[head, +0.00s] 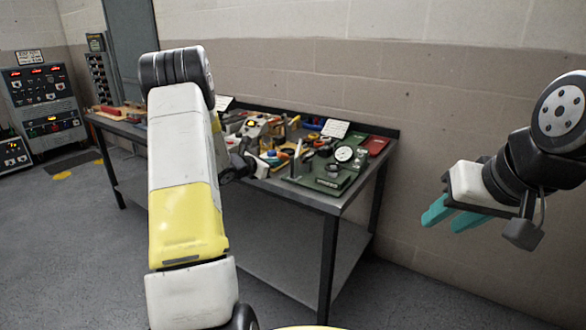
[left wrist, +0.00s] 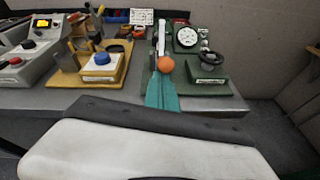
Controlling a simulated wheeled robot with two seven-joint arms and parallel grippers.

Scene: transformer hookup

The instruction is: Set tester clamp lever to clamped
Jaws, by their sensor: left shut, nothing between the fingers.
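The green tester (head: 325,180) sits at the right end of the bench, with a round white dial (head: 343,153). In the left wrist view it shows as a green base (left wrist: 215,90) with the dial (left wrist: 187,37) and a black ring-shaped part (left wrist: 211,60). An orange ball knob (left wrist: 166,64) shows at its left side, by a pale upright bar (left wrist: 161,38). My left gripper (left wrist: 161,90) is shut and empty, its teal fingertips just below the knob in that view; I cannot tell whether they touch. My right gripper (head: 442,218) is open and empty, right of the bench.
A yellow-based fixture with a blue button (left wrist: 102,59) stands left of the tester. A grey control box (left wrist: 25,55) is further left. A red case (head: 376,145) lies at the bench's back right corner. The wall is close behind. My left arm hides part of the bench.

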